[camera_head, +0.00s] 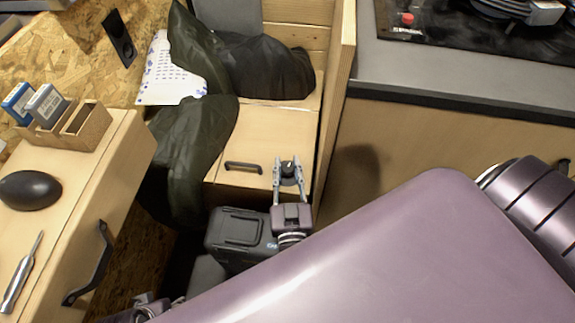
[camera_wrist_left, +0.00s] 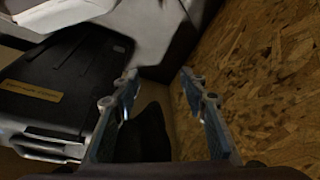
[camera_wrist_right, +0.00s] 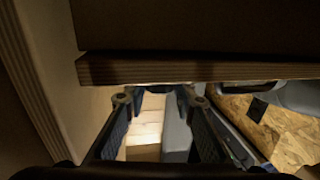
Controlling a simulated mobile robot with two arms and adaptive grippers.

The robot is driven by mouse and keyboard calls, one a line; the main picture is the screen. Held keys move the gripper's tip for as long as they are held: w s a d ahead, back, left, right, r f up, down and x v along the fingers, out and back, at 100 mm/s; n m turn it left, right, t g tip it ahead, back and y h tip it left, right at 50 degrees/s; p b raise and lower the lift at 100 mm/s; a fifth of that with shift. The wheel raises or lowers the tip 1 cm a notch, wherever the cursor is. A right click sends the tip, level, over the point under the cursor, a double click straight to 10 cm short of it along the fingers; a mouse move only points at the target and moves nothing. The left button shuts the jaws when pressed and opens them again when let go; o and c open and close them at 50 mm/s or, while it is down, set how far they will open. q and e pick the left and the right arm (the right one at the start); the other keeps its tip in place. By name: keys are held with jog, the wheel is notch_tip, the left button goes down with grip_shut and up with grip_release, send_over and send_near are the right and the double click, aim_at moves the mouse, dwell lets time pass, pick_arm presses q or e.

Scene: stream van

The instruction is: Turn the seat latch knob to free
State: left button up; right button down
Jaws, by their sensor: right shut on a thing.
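The seat latch knob (camera_head: 288,166) is a small dark knob on the top of the wooden seat box (camera_head: 262,140), near its right front corner. My right gripper (camera_head: 289,168) is shut on the knob, one finger on each side. In the right wrist view a dark strip of the knob (camera_wrist_right: 157,89) shows between the fingertips under a wooden edge; most of it is hidden. Its turned position cannot be read. My left gripper (camera_wrist_left: 159,75) is open and empty, low down beside a particle-board panel (camera_wrist_left: 255,75); only part of it shows in the head view.
A black handle (camera_head: 243,167) lies left of the knob. A dark green cloth bundle (camera_head: 195,150) covers the seat's left. A black case (camera_head: 235,232) stands in front. A wooden partition (camera_head: 338,95) rises close on the right. A drawer unit (camera_head: 95,190) stands left.

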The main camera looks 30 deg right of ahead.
pick_arm(q)
jog(key=shift+w+b+v, duration=0.15)
jog(key=shift+v, duration=0.6)
jog(key=shift+w+b+v, duration=0.1)
jog(key=shift+b+v, duration=0.05)
jog(key=shift+v, duration=0.65)
pick_arm(e)
jog(key=shift+n+t+y, duration=0.3)
jog(key=shift+n+y, duration=0.2)
jog(key=shift+y, duration=0.2)
jog(key=shift+r, duration=0.1)
jog(key=c, duration=1.6)
grip_release()
pick_arm(q)
jog(key=shift+w, duration=0.1)
pick_arm(e)
jog(key=shift+s, duration=0.1)
jog(key=v, duration=1.1)
jog(key=shift+s+a, duration=0.15)
jog(key=shift+s, duration=0.25)
